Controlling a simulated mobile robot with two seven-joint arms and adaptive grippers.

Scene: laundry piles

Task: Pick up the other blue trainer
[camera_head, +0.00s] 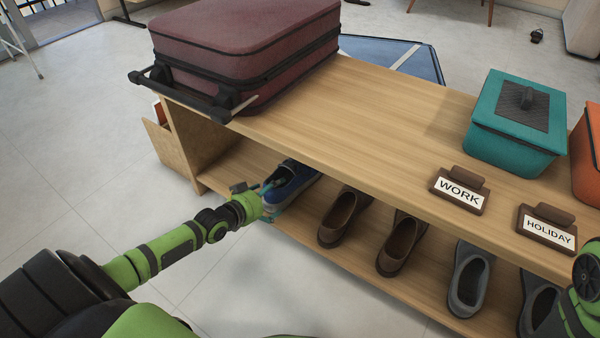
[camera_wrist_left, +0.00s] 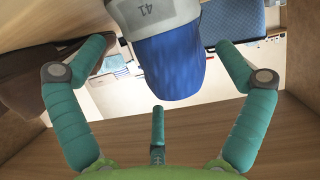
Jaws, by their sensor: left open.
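A blue trainer (camera_head: 292,187) stands at the left end of the lower shelf, partly covered by my left gripper. In the left wrist view the blue trainer (camera_wrist_left: 172,65) shows its blue end and a grey part marked 41. My left gripper (camera_head: 268,200) is at the trainer's near end. In the left wrist view its teal fingers (camera_wrist_left: 158,70) are spread, one on each side of the trainer, with visible gaps. Only part of my right arm shows at the lower right; its gripper is out of view. No second blue trainer shows.
Brown shoes (camera_head: 343,216) and grey shoes (camera_head: 468,279) stand to the right on the lower shelf. The upper board (camera_head: 390,115) hangs over them, bearing a maroon suitcase (camera_head: 245,45), a teal box (camera_head: 515,125) and WORK (camera_head: 459,190) and HOLIDAY (camera_head: 545,226) signs.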

